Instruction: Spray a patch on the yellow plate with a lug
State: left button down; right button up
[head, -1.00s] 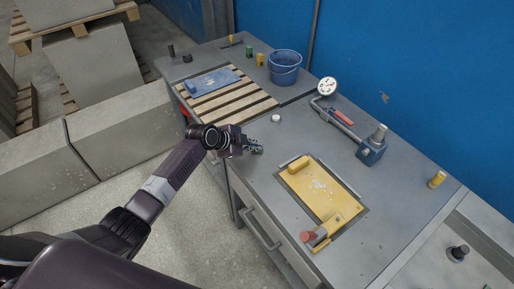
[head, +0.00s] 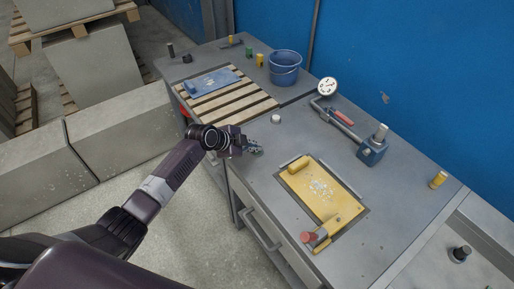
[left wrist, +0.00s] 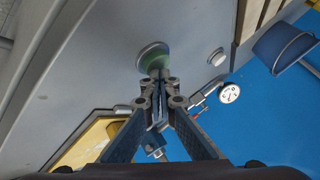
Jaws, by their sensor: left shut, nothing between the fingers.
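The yellow plate (head: 330,208) lies in a dark-edged recess on the grey workbench, with a raised yellow lug (head: 299,164) at its far end. A pale, speckled patch (head: 320,188) shows on its middle. My left gripper (head: 255,148) is shut and empty over the bench's left edge, apart from the plate. In the left wrist view, its fingertips (left wrist: 160,84) are close to a green knob (left wrist: 152,60) on a round grey base; I cannot tell whether they touch. The plate's edge shows there too (left wrist: 88,146). My right gripper is out of view.
A red-topped part (head: 308,237) sits at the plate's near end. Behind stand a blue clamp-like tool (head: 372,151), a round dial (head: 327,86), a white puck (head: 276,118) and a blue bucket (head: 285,68). A blue plate (head: 211,82) lies on wooden slats (head: 235,102).

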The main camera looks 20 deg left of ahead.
pick_arm(q)
notch_tip(320, 180, up, 6)
jog(key=p, duration=0.4)
jog(key=shift+p, duration=0.35)
dwell(0.9)
dwell(0.7)
